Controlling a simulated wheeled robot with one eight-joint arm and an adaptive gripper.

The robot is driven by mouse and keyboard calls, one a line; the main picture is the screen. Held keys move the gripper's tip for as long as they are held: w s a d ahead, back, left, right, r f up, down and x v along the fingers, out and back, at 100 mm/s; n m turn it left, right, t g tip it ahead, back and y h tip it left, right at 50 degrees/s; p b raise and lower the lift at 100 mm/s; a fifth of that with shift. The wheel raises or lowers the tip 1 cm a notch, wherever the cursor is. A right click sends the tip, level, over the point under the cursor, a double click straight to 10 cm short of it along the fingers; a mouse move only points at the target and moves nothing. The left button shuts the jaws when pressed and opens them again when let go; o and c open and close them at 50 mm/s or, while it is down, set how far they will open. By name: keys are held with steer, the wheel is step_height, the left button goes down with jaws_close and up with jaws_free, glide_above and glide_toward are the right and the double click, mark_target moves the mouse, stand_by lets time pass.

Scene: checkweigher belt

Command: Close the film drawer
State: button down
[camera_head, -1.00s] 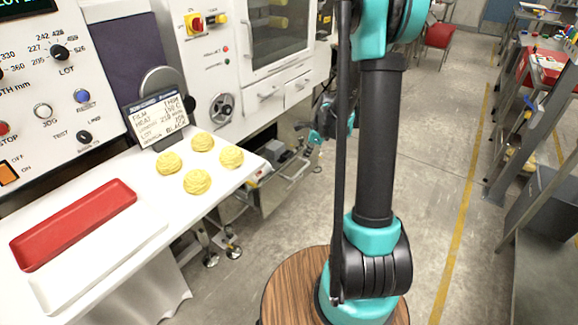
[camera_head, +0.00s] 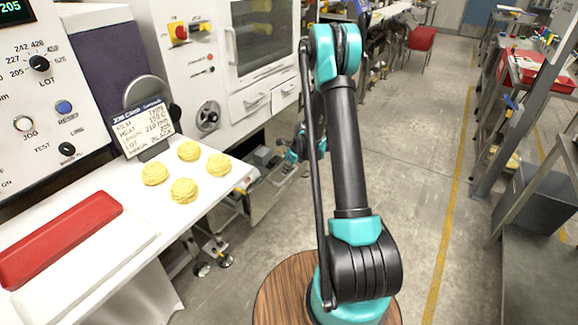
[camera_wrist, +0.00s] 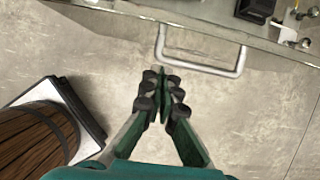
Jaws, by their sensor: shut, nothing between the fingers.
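The film drawer (camera_head: 268,198) stands pulled out low under the machine, its open top showing several small items inside. In the wrist view its front edge (camera_wrist: 130,10) crosses the top, with a U-shaped metal handle (camera_wrist: 203,68) sticking out toward me. My gripper (camera_wrist: 162,78) is shut and empty. Its fingertips point at the drawer front, just left of the handle's middle and apparently short of it. In the head view my gripper (camera_head: 292,155) is small and partly hidden by my arm, close to the drawer's handle end.
Two small upper drawers (camera_head: 250,100) look shut. A white table (camera_head: 130,205) with several yellow coiled nests (camera_head: 183,190), a red tray (camera_head: 60,240) and a job card (camera_head: 143,127) stands at left. Open concrete floor (camera_head: 410,180) lies right of my arm, with benches beyond.

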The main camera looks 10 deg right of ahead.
mark_target(277, 170)
steer(key=shift+w+a+f, duration=1)
steer(key=shift+a, duration=0.15)
steer(key=shift+w+a, duration=0.65)
steer(key=w+a, duration=1.5)
steer(key=a, duration=0.2)
steer(key=shift+w, duration=0.15)
